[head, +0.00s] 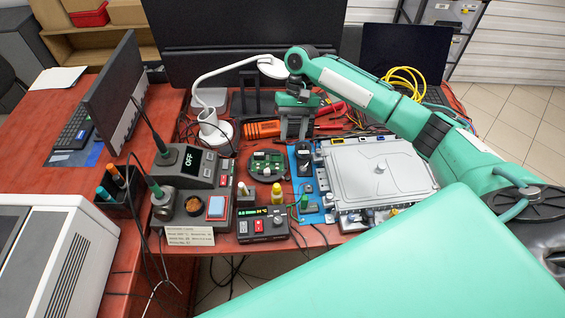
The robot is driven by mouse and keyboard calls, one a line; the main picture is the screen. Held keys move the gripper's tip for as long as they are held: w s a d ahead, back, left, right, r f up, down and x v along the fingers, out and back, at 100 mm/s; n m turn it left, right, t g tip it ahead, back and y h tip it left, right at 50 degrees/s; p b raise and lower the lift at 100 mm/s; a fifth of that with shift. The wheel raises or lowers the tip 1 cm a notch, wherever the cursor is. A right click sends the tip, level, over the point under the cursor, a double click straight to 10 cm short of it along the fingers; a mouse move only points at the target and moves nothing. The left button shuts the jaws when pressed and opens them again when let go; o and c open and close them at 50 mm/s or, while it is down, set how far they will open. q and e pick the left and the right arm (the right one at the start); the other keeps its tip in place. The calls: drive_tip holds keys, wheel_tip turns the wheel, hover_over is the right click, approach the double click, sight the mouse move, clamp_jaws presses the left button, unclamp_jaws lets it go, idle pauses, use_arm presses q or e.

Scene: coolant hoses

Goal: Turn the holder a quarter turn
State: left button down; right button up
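A round dark holder (267,167) with a green circuit board in it lies on the red table, left of the blue mat; it looks like the task's holder. My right gripper (294,137) comes in from the right and points down, behind and a little right of the holder, apart from it in the picture. Its fingers are small and seen from behind the arm, so I cannot tell whether they are open or shut. I see nothing clearly held in it. My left gripper is not in view.
A soldering station (188,185) stands left of the holder, and a small black box (262,224) is in front. A silver metal case (378,172) is at right.

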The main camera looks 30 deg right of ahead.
drive_tip(key=p+x, duration=0.1)
drive_tip(key=x, duration=1.1)
drive_tip(key=shift+s+a+f+p, duration=0.15)
drive_tip(key=shift+s+p, duration=0.1)
drive_tip(key=shift+p, duration=0.1)
drive_tip(key=shift+f, duration=0.3)
drive_tip(key=shift+s+a+f, duration=0.1)
drive_tip(key=shift+f, duration=0.05)
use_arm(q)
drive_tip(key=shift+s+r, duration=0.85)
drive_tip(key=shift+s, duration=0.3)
use_arm(e)
clamp_jaws()
